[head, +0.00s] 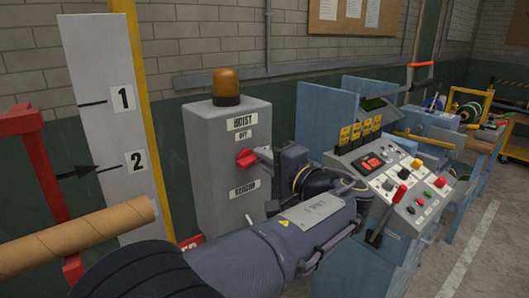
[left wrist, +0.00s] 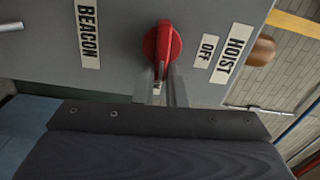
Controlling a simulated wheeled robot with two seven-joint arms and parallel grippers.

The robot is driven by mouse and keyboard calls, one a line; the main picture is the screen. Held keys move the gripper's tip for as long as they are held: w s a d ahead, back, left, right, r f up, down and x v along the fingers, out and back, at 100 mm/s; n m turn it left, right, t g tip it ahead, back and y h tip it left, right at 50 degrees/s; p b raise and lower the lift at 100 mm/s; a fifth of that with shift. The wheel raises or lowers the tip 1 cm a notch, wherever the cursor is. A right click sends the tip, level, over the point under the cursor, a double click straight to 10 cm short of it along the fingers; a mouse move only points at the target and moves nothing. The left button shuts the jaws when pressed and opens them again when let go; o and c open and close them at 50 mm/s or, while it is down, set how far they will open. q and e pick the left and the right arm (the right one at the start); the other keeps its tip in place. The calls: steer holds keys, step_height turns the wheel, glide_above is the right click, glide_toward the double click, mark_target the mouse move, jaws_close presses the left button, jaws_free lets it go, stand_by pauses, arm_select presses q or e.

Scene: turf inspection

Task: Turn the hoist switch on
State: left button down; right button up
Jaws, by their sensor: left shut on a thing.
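The hoist switch is a red rotary knob (head: 246,158) on the front of a grey box (head: 215,150), below the HOIST and OFF labels and above the BEACON label. In the left wrist view the knob (left wrist: 163,45) has its long ridge along the direction of the lettering. My left gripper (head: 262,156) reaches the box from the right, and its fingertips (left wrist: 160,80) are shut on the lower end of the knob. The fingers partly hide the knob in the head view. My right gripper is out of view.
An amber beacon (head: 227,87) stands on the box, unlit as far as I can tell. A control console (head: 390,190) with levers and buttons is to the right. A white scale board (head: 105,100), a red frame (head: 40,160) and a cardboard tube (head: 80,232) are at left.

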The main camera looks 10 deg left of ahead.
arm_select(q)
steer(key=shift+f+m, duration=0.2)
steer(key=shift+m, duration=0.4)
steer(key=c, duration=1.5)
jaws_free()
steer(key=shift+s, duration=0.1)
steer(key=b+v, duration=0.1)
steer(key=v, duration=0.6)
steer(key=shift+s+d, duration=0.2)
steer(key=shift+d, duration=0.1)
